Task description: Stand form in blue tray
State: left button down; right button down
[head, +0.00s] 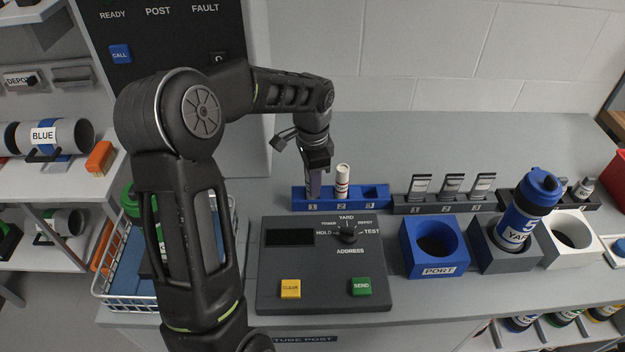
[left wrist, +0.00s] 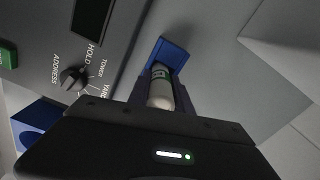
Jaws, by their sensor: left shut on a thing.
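The blue tray (head: 357,204) is a low block on the worktop with numbered places 1, 2 and 3; part of it shows in the left wrist view (left wrist: 172,53). My left gripper (head: 313,190) points down at place 1, its fingertips close to the tray. In the left wrist view it is shut on a small pale cylinder, the form (left wrist: 161,92), with a green mark. In the head view the fingers hide this form, and I cannot tell whether its base touches the tray. A white form with a red band (head: 342,182) stands upright in place 2. Place 3 looks empty.
A grey control box (head: 325,288) with a dial stands in front of the tray. To the right are a dark rack of cards (head: 452,203), a blue PORT holder (head: 435,270) and a blue YARD carrier (head: 528,205) in a grey holder. A white wire basket (head: 128,300) stands left.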

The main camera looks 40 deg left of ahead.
pick_arm(q)
jog(key=shift+f, duration=0.15)
jog(key=c, duration=1.2)
grip_release()
jog(key=shift+o, duration=0.2)
notch_tip(320, 180, up, 12)
jog(key=shift+r+b, duration=0.2)
jog(key=shift+b, duration=0.25)
